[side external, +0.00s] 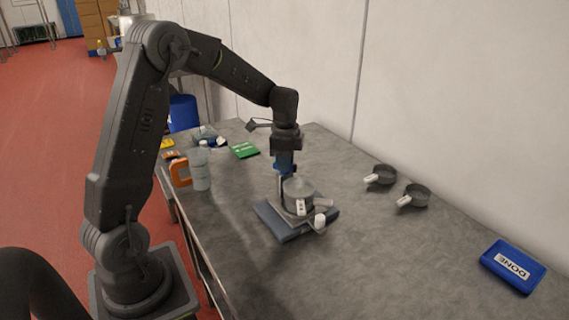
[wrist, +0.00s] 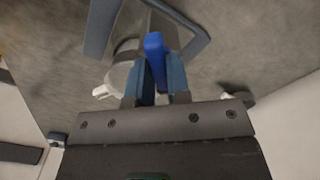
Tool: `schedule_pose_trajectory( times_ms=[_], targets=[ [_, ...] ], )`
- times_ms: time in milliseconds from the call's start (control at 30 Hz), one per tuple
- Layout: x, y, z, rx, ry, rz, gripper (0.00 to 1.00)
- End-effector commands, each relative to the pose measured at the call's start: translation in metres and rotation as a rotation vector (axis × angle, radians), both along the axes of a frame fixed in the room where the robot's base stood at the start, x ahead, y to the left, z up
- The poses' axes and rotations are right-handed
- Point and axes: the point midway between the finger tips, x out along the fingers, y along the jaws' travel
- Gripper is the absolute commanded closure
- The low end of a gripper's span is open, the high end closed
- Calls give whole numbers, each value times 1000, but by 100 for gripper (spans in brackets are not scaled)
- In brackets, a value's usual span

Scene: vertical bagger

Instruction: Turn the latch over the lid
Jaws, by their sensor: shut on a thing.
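A grey round vessel with a lid (side external: 298,186) stands on a dark blue-grey plate (side external: 270,216) on the bench. My gripper (side external: 284,172) points down at the back left edge of the vessel, close beside the lid. In the wrist view my gripper (wrist: 156,80) is shut on a bright blue bar, the latch (wrist: 154,48), which sits between its two fingers. Part of the round vessel (wrist: 124,56) shows left of the fingers. The latch's lower end and its pivot are hidden, so I cannot tell how far it lies over the lid.
Two small grey pans (side external: 380,175) (side external: 416,195) with pale handles lie to the right. A blue DONE box (side external: 513,266) lies at the right front. A clear beaker (side external: 199,170), an orange item (side external: 180,172) and a green packet (side external: 244,150) are at the left. The front bench is clear.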

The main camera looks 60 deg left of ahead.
Motion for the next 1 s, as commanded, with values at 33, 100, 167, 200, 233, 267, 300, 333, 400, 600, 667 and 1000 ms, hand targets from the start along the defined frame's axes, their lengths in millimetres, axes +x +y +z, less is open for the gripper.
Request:
schedule_pose_trajectory(
  times_ms=[33, 100, 167, 200, 233, 267, 300, 333, 400, 600, 667, 1000],
  targets=[
    [0, 0, 1, 1, -2, -29, 100],
    [0, 0, 1, 1, -2, -63, 100],
    [0, 0, 1, 1, -2, -108, 100],
    [0, 0, 1, 1, -2, -147, 100],
    [0, 0, 1, 1, -2, -176, 100],
    [0, 0, 1, 1, -2, -202, 100],
    [0, 0, 1, 0, -2, -232, 100],
    [0, 0, 1, 0, -2, -249, 100],
    [1, 0, 1, 0, -2, -283, 100],
    [1, 0, 1, 1, -3, -452, 100],
    [1, 0, 1, 1, -3, -482, 100],
    [1, 0, 1, 1, -3, -720, 100]
  ],
)
